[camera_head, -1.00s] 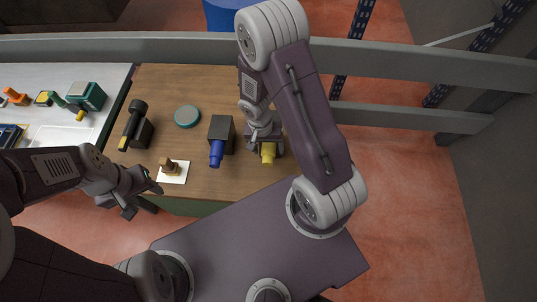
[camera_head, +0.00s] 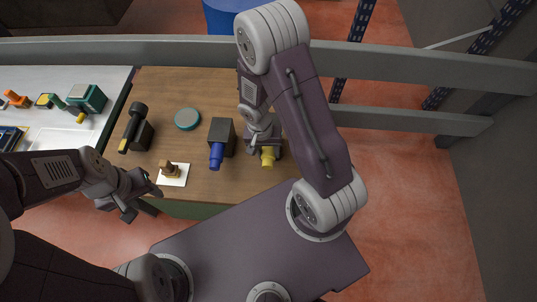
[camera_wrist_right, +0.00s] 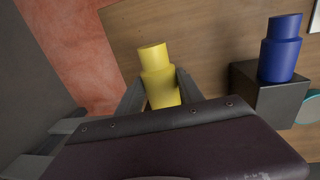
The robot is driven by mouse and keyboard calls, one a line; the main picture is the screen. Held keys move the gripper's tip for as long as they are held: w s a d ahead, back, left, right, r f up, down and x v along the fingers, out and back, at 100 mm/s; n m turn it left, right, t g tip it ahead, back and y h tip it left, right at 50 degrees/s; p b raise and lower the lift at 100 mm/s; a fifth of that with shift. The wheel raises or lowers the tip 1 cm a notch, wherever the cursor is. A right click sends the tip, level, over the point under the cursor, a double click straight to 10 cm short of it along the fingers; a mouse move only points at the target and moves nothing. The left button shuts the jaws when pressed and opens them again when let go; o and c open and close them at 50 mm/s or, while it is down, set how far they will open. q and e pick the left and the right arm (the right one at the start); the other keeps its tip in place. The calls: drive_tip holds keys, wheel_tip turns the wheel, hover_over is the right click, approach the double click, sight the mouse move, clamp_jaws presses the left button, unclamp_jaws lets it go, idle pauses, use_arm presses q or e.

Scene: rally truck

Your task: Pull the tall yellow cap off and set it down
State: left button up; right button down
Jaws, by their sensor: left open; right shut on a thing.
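The tall yellow cap (camera_head: 267,159) is a stepped cylinder with a narrower end, near the right edge of the wooden table. It also shows in the right wrist view (camera_wrist_right: 153,60). My right gripper (camera_head: 265,147) is shut on the yellow cap, with one finger on each side of it. The cap's lower end and whatever is under it are hidden behind the gripper. My left gripper (camera_head: 142,196) is open and empty by the table's front left edge, near a white card.
A blue stepped cap (camera_head: 216,154) is on a dark block (camera_head: 222,131) left of my right gripper. A teal round disc (camera_head: 187,119), a black tool (camera_head: 137,130) and a brown stamp-like piece on a white card (camera_head: 173,181) are further left. Bare wood lies between them.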

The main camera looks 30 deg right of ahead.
drive_tip(key=shift+s+a+b, duration=0.5)
drive_tip(key=shift+s, duration=0.25)
drive_tip(key=shift+s+a+b, duration=0.15)
drive_tip(key=shift+s+b, duration=0.15)
drive_tip(key=shift+s, duration=0.05)
drive_tip(key=shift+s+a+b, duration=0.6)
drive_tip(key=shift+s+a, duration=0.05)
drive_tip(key=shift+s, duration=0.35)
drive_tip(key=shift+s+a+b, duration=0.55)
drive_tip(key=shift+s+a, duration=0.05)
drive_tip(key=shift+s, duration=0.4)
